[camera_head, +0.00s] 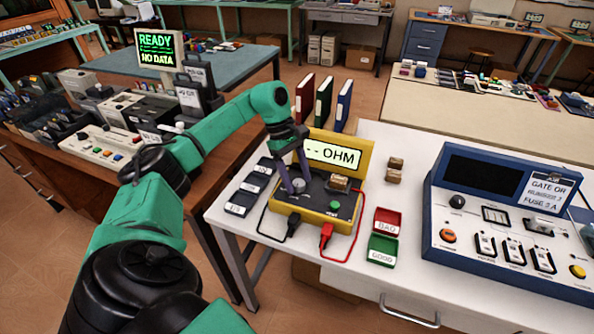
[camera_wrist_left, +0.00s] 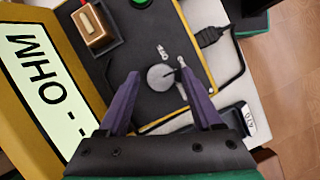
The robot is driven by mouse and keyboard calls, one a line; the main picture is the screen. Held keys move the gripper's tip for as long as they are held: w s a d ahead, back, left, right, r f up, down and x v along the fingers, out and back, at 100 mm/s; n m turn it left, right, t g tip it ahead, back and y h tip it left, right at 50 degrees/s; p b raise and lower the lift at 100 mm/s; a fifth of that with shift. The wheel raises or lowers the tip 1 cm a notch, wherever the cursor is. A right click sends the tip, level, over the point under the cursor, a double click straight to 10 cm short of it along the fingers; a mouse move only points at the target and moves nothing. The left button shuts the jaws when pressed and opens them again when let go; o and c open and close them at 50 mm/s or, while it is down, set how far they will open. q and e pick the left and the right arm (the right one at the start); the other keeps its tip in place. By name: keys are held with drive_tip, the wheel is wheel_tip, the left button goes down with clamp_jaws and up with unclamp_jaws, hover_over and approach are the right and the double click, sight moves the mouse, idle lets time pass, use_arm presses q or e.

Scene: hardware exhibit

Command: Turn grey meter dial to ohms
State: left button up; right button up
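The yellow meter (camera_head: 318,213) stands on the white table, and its lit display (camera_head: 333,155) reads "-- OHM". Its round grey dial (camera_head: 298,185) is on the dark top panel; in the left wrist view the dial (camera_wrist_left: 160,76) has a dark pointer mark toward the upper right, near small white markings. My left gripper (camera_head: 299,187) is over the dial with purple fingers apart. In the left wrist view the left gripper (camera_wrist_left: 160,73) has one finger on each side of the dial, with visible gaps. My right gripper is not in view.
A brown component (camera_head: 340,183) sits in a holder beside a green button (camera_head: 334,205). Black and red leads plug into the meter's front. Red BAD (camera_head: 387,221) and green GOOD (camera_head: 383,250) trays lie right; a blue-and-white tester (camera_head: 505,220) stands beyond. Labelled dark trays (camera_head: 250,188) lie left.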

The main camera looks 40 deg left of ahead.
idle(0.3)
use_arm(q)
drive_tip(key=p+v, duration=0.2)
drive_tip(key=v, duration=1.2)
drive_tip(key=shift+r+p, duration=0.3)
drive_tip(key=shift+f, duration=0.1)
